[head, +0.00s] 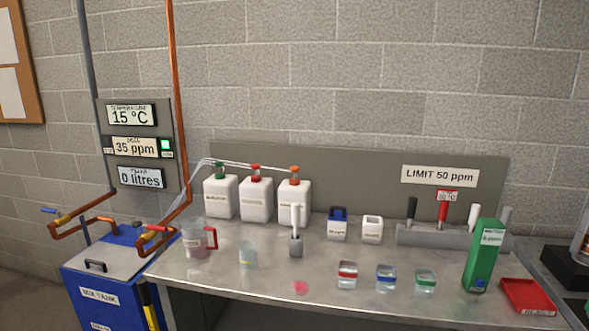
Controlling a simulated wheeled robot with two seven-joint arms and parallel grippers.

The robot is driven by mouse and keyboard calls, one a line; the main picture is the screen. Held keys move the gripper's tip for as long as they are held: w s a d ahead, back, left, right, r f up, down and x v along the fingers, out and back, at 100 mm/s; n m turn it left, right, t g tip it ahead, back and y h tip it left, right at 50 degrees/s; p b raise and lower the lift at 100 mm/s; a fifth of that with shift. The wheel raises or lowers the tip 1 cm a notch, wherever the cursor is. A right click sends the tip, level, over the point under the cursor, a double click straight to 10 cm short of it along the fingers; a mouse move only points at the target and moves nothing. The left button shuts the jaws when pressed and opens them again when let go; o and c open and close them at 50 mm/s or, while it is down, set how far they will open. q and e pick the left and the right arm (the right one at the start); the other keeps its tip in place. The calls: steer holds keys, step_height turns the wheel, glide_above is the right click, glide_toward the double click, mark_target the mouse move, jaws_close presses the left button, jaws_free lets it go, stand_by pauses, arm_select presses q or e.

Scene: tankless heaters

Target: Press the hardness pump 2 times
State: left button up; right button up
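Three white jugs stand in a row at the back of the bench, each with a coloured pump top and a clear tube running left. The left jug (221,197) has a green top (220,171). The middle jug (256,200) has a red top (256,172). The right jug (294,205) has an orange top (294,171). Their labels are too small to read, so I cannot tell which is the hardness pump. A grey block with a white upright handle (296,240) stands in front of the right jug and partly hides it. Neither gripper is in view.
A pitcher with a red handle (197,240) and a clear beaker (248,255) stand front left. Small jars (386,279), a green box (482,255) and a red tray (527,296) line the right front. Wall displays (135,147) read 15 °C, 35 ppm, 0 litres.

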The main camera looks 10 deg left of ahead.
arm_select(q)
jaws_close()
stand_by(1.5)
